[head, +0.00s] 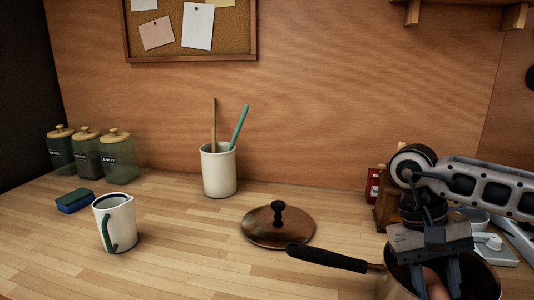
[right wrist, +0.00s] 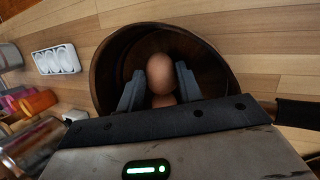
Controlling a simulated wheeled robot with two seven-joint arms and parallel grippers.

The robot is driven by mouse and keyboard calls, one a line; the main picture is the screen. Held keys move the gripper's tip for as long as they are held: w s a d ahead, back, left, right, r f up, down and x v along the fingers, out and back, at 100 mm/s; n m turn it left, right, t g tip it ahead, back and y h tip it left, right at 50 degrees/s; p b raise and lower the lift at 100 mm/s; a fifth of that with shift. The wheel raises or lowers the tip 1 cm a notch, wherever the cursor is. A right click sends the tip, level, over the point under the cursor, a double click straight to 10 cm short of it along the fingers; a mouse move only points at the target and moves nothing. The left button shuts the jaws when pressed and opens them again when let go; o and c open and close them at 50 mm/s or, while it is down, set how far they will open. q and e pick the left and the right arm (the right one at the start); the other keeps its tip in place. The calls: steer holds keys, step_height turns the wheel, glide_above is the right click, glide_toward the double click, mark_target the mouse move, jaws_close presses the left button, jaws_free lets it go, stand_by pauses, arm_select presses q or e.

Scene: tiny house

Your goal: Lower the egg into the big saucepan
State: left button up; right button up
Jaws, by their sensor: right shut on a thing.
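The brown egg (right wrist: 160,72) is held between the two fingers of my right gripper (right wrist: 159,84) in the right wrist view. The big saucepan (right wrist: 105,62), dark copper-brown, surrounds the egg and fingers in that view. A second brown patch shows between the fingers; I cannot tell what it is. In the head view my right gripper (head: 436,279) points down into the mouth of the saucepan (head: 484,282), with the egg (head: 436,290) partly showing. I cannot tell whether the egg touches the pan's bottom. My left gripper is out of view.
The saucepan handle (head: 328,258) points left, near a copper lid (head: 278,232) on the counter. A white jug (head: 116,226), a blue sponge (head: 75,201), glass jars (head: 117,150) and a utensil crock (head: 219,172) stand left. A white egg tray (right wrist: 56,61) lies beside the pan.

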steer(key=shift+f, duration=0.2)
steer(key=o, duration=0.8)
steer(key=shift+r, duration=0.1)
